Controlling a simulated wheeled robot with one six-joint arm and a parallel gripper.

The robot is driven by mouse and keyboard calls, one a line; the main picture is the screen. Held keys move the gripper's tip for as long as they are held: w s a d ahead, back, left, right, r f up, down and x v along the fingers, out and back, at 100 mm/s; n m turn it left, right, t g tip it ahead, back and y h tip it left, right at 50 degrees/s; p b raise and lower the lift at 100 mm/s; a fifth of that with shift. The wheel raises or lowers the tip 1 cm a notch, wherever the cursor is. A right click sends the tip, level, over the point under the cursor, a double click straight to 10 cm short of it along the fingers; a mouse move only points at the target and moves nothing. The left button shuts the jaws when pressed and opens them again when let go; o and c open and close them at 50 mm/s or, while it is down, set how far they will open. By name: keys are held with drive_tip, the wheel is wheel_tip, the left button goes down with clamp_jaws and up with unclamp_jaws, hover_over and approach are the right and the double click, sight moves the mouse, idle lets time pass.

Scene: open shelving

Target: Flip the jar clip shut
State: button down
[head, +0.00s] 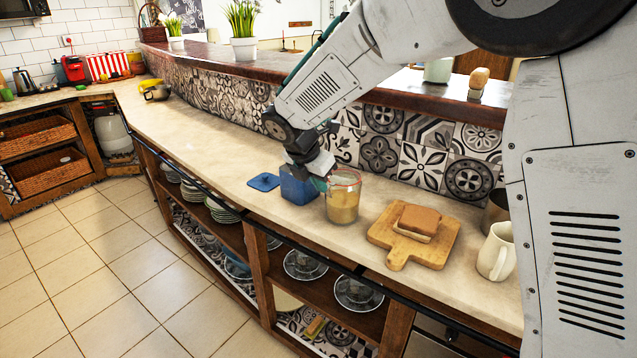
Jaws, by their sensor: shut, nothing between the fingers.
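A clear glass jar (343,204) with tan contents and a reddish rim stands upright on the counter. Its clip is too small to make out, and the jar's upper left side is partly hidden by my gripper. My gripper (319,182) points down beside the jar's upper left, shut and holding nothing. I cannot tell whether it touches the jar. A blue box (298,191) stands just left of the jar, partly behind my gripper.
A flat blue lid (264,182) lies left of the box. A wooden board (432,252) with bread (415,221) and a white mug (497,254) stand to the right. The counter (215,148) is clear farther left. A tiled wall (385,153) rises behind.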

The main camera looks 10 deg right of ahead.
drive_tip(key=shift+r, duration=0.15)
drive_tip(key=shift+r, duration=0.7)
drive_tip(key=s+a+r, duration=0.6)
drive_tip(key=a, duration=0.1)
drive_tip(key=shift+s+r, duration=0.15)
drive_tip(key=shift+s, duration=0.2)
